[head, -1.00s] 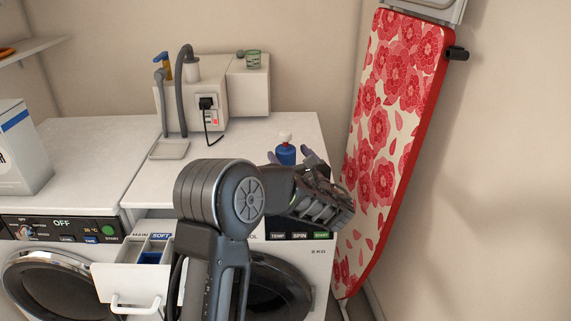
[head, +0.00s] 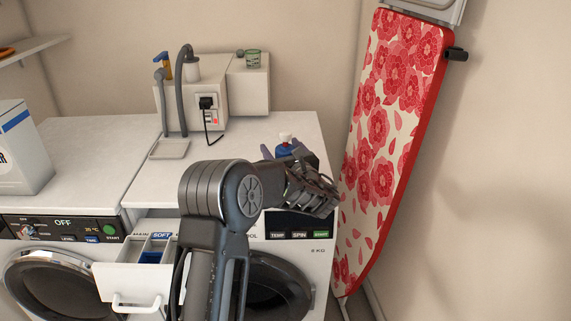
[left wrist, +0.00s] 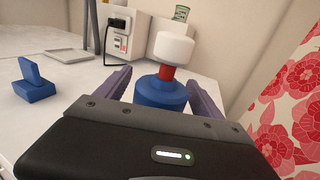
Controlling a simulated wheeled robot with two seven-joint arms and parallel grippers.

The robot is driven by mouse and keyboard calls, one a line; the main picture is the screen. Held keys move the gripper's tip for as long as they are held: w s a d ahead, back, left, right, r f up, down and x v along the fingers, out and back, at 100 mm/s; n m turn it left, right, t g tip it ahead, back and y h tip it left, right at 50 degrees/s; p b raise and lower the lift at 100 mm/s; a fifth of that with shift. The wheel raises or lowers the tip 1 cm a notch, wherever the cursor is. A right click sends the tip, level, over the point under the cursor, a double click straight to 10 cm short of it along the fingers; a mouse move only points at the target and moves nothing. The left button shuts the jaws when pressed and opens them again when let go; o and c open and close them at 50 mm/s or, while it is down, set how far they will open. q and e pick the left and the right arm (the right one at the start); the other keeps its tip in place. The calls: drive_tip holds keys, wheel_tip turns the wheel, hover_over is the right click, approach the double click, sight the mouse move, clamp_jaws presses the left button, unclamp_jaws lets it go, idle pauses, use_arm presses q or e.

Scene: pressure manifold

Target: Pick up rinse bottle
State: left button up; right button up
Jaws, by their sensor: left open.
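The rinse bottle (head: 284,150) has a blue body and a white cap and stands on the right part of the white washer top. In the left wrist view the bottle (left wrist: 160,94) shows a red neck under its cap and a blue lower body. My left gripper (head: 282,153) is open, with one purple finger on each side of the bottle; the wrist view shows the same fingers (left wrist: 162,92) flanking the blue body. I cannot tell whether they touch it. The bottle's base is hidden behind my gripper housing.
A blue block-like piece (left wrist: 35,82) lies left of the gripper. A white wall unit (head: 198,95) with a hose and plug stands behind. An open detergent drawer (head: 130,275) sticks out in front. A floral ironing board (head: 385,140) leans at the right.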

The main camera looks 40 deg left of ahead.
use_arm(q)
drive_tip(key=shift+c, duration=0.3)
drive_tip(key=c, duration=1.5)
